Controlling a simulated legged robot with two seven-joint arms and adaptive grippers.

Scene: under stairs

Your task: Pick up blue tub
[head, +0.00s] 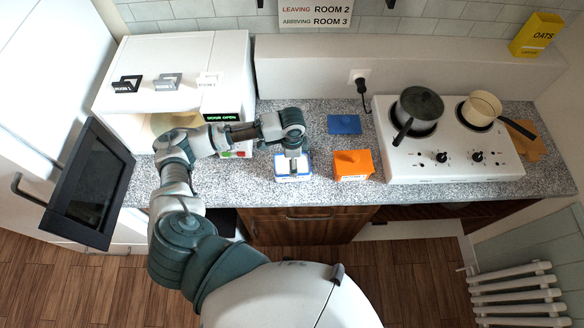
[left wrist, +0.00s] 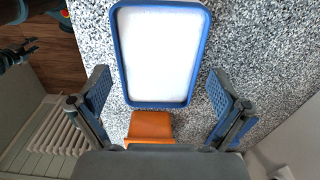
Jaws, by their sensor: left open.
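The blue tub (head: 293,179) is a small rectangular tub with a blue rim and a white inside. It stands on the speckled countertop near its front edge, left of an orange box. In the left wrist view the tub (left wrist: 157,104) fills the upper middle, its far end at the picture's top edge. My left gripper (head: 293,158) is over the tub, pointing down. In the left wrist view its two fingers (left wrist: 160,80) are spread wide, one to each side of the tub's near end, with nothing between them gripped.
The orange box (head: 353,165) stands close to the right of the tub. A blue flat piece (head: 344,124) lies behind. A white hob (head: 450,160) with two pans is further right. An open microwave (head: 230,60) stands left, its dark door (head: 88,185) sticking out forward.

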